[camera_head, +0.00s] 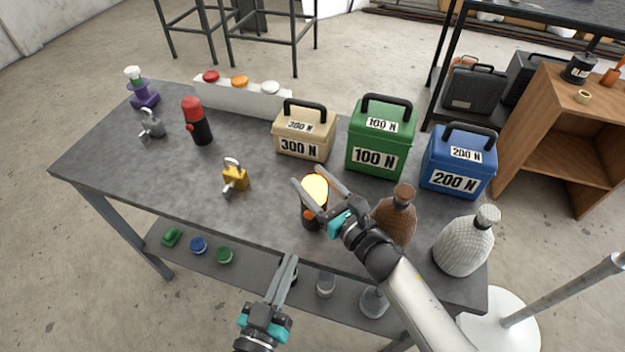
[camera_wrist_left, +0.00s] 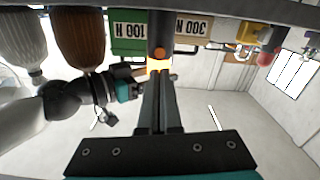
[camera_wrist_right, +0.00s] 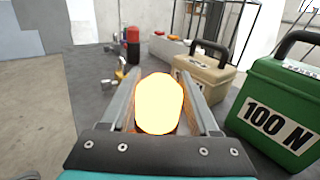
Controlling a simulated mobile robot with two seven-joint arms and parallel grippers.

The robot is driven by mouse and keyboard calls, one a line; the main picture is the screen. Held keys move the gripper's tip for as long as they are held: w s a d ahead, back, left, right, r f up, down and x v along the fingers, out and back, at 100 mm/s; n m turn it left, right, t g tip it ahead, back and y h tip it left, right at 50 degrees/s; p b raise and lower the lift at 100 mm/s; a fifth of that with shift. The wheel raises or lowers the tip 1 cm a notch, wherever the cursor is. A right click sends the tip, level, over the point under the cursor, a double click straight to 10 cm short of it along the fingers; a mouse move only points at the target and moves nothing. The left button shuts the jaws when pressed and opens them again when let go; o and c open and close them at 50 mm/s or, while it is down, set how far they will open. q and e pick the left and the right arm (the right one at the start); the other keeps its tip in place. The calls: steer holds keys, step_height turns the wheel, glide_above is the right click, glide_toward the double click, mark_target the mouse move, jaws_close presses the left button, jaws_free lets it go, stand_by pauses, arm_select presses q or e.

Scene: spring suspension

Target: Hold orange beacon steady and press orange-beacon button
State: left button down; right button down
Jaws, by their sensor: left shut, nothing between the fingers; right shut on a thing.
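The orange beacon (camera_head: 315,189) stands near the table's front edge, with a brightly glowing yellow-orange dome and a dark body. Its small orange button (camera_head: 308,214) faces the front; it also shows in the left wrist view (camera_wrist_left: 160,52). My right gripper (camera_head: 309,182) is shut on the beacon, with one finger on each side of the dome (camera_wrist_right: 159,104). My left gripper (camera_head: 290,261) is shut and empty, below and in front of the beacon near the table edge. In the left wrist view its fingertips (camera_wrist_left: 158,74) point toward the beacon, and the glowing dome shows beyond them.
Brown (camera_head: 395,215) and grey (camera_head: 464,242) bottles stand right of the beacon. Tan (camera_head: 304,130), green (camera_head: 379,136) and blue (camera_head: 459,161) weight boxes stand behind. A yellow padlock (camera_head: 235,176) and a red-topped beacon (camera_head: 197,121) are left. A lower shelf (camera_head: 262,262) lies under the front edge.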

mark_target(309, 215)
stand_by(0.4)
arm_select(q)
steer(key=shift+w+d+r+m+g+h, duration=0.2)
steer(key=shift+w+d+m+g+h, duration=0.2)
steer(key=shift+w+m+g, duration=1.15)
steer(key=shift+w+d+r+m+g+h, duration=0.2)
steer(key=shift+w+d+m+g+h, duration=0.2)
steer(key=shift+w+m+g, duration=1.1)
steer(key=shift+w+d+r+m+g+h, duration=0.25)
steer(key=shift+w+m+g+h, duration=0.5)
steer(key=shift+g, duration=1.3)
steer(key=shift+w+y, duration=0.25)
steer(key=shift+w, duration=0.1)
